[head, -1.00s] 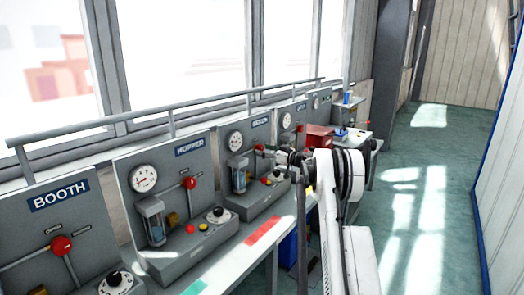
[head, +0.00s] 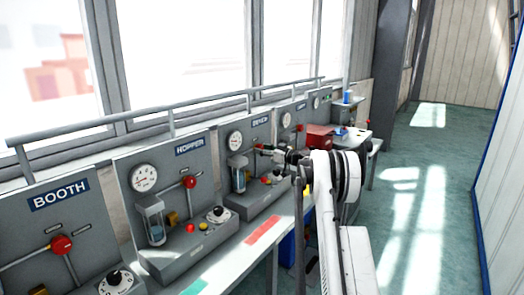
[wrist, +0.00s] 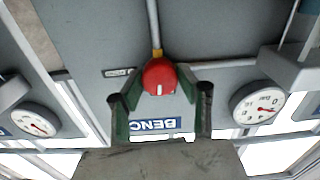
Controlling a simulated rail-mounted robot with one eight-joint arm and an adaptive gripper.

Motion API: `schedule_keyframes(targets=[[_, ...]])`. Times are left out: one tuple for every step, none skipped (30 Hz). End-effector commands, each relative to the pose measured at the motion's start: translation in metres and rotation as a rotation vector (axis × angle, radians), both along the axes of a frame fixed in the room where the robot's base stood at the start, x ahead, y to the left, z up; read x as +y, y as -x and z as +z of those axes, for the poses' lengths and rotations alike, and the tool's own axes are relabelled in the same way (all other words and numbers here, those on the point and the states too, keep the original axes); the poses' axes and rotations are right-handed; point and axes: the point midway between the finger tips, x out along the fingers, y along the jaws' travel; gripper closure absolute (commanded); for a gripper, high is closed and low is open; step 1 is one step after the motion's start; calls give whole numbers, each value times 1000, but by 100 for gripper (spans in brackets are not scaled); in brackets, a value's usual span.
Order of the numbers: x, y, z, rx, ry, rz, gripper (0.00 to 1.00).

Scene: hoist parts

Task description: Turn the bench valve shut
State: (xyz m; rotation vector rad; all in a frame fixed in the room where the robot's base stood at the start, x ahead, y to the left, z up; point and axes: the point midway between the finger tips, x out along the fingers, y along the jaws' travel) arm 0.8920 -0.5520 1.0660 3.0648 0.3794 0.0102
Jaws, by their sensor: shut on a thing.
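The bench valve (wrist: 159,77) is a round red knob with a white mark, on a pipe in front of the grey panel. In the wrist view it sits between the two green-padded fingers of my gripper (wrist: 161,84), which is shut on it. The BENCH label (wrist: 156,125) shows upside down between the fingers. In the head view my gripper (head: 264,149) reaches in from the right to the bench panel (head: 259,137), and its wrist and fingers partly hide the valve.
The hopper panel (head: 150,172) and booth panel (head: 25,215) stand to the left, each with a red knob. A dial gauge (wrist: 257,103) is beside my gripper. A red box (head: 319,137) lies beyond my arm. The floor (head: 425,215) at right is clear.

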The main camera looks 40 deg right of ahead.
Motion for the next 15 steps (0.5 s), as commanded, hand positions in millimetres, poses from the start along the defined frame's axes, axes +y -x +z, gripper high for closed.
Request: schedule_keyframes(targets=[[0,0,-1,2,-7,1,92],[0,0,-1,3,-14,1,92],[0,0,-1,6,-25,1,92],[0,0,-1,9,-36,1,92],[0,0,-2,12,-47,1,92],[0,0,-2,17,-67,1,92],[0,0,-2,21,-81,1,92],[0,0,-2,25,-100,1,92],[0,0,-3,32,-126,1,92],[0,0,-3,37,-146,1,92],[0,0,-3,42,-169,1,92],[0,0,-3,51,-201,1,92],[0,0,-3,57,-227,1,92],[0,0,-3,64,-253,1,92],[0,0,-3,73,-289,1,92]])
